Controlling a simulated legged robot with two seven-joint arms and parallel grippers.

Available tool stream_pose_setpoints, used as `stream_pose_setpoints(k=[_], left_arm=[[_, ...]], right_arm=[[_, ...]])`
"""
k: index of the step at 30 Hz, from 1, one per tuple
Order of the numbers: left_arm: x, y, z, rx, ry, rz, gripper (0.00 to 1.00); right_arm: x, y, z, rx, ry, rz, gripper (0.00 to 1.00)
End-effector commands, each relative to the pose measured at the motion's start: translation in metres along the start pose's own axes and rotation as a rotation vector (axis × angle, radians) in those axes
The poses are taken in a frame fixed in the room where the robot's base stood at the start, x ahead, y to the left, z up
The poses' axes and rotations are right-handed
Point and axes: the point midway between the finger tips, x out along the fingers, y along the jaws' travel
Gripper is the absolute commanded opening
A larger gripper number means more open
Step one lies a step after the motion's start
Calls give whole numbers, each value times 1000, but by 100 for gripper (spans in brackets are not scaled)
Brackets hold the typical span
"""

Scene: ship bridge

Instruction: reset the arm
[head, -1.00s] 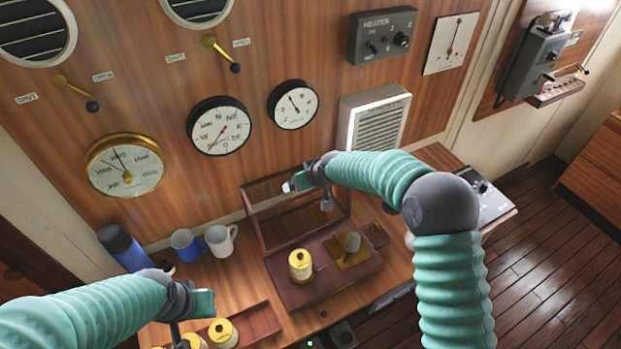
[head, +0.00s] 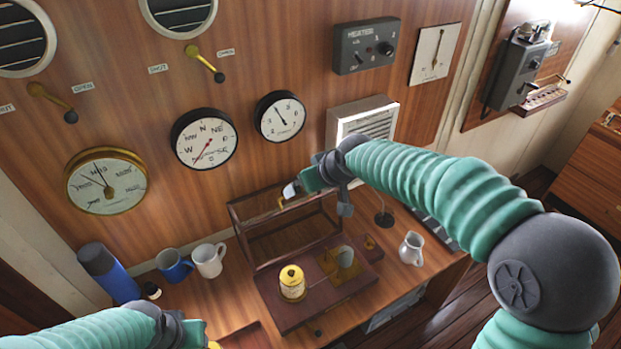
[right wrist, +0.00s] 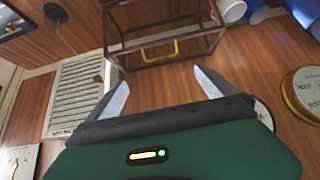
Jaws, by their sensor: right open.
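My right gripper (head: 312,190) is raised in front of the wooden-framed case (head: 240,229), near its upper edge in the head view. In the right wrist view its two fingers are spread, with nothing between them (right wrist: 162,82). The case frame (right wrist: 107,35) and its brass handle (right wrist: 176,50) show beyond the fingertips. My left gripper (head: 190,336) is at the bottom edge of the head view, mostly cut off, so its jaws cannot be read.
A yellow-topped cylinder (head: 292,283) stands on the case's brown base (head: 290,317). A blue mug (head: 173,266), white mug (head: 208,261) and blue flask (head: 108,273) stand left. A white jug (head: 411,249) stands right. The gauge-covered wall (head: 300,60) rises behind the counter.

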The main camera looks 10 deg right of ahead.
Motion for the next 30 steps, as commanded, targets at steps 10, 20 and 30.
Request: stream_pose_setpoints(k=[10, 20, 30], left_arm=[[22, 0, 5, 0, 0, 0, 36], [74, 0, 18, 0, 0, 0, 36], [76, 0, 18, 0, 0, 0, 36]], right_arm=[[20, -1, 74, 28, -98, 33, 97], [18, 2, 328, 261, -383, 141, 97], [8, -3, 366, 318, -428, 150, 97]])
